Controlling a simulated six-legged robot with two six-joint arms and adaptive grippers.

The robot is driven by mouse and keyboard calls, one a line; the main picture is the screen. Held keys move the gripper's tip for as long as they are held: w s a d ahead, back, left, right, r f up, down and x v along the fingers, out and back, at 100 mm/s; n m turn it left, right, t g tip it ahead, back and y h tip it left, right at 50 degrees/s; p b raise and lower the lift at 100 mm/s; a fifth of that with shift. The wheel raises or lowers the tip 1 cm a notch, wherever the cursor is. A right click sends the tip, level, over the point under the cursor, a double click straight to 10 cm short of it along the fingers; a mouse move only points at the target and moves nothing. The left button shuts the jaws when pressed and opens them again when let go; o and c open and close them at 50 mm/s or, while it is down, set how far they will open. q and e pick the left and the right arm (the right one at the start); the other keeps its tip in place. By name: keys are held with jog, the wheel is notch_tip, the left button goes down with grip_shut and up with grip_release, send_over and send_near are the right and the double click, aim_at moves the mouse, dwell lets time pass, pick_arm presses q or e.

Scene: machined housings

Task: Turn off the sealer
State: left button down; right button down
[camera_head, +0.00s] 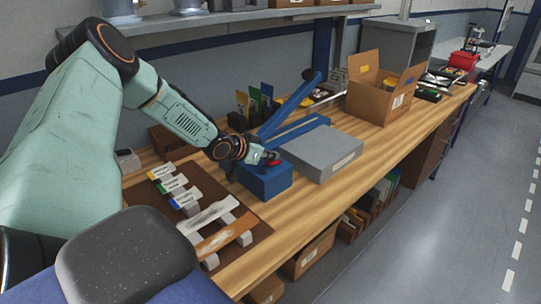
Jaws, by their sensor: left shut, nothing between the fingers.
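The blue sealer (265,181) stands on the wooden workbench, with its long blue arm raised at an angle behind its front box. A red switch (273,158) shows on top of the front box. My left gripper (268,157) is shut and empty right at the red switch. Whether the fingertips touch it I cannot tell, and the gripper partly hides the top of the box. My right gripper is not in view.
A grey flat box (322,154) lies right of the sealer. An open cardboard box (378,104) stands further back. The grey floor (440,220) at right is clear.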

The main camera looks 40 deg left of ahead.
pick_arm(q)
jog(key=shift+w+r, duration=0.1)
jog(key=shift+w, duration=0.2)
jog(key=shift+w+r+b, duration=0.15)
jog(key=shift+w+b, duration=0.25)
jog(key=shift+w, duration=0.05)
jog(key=shift+s+r, duration=0.1)
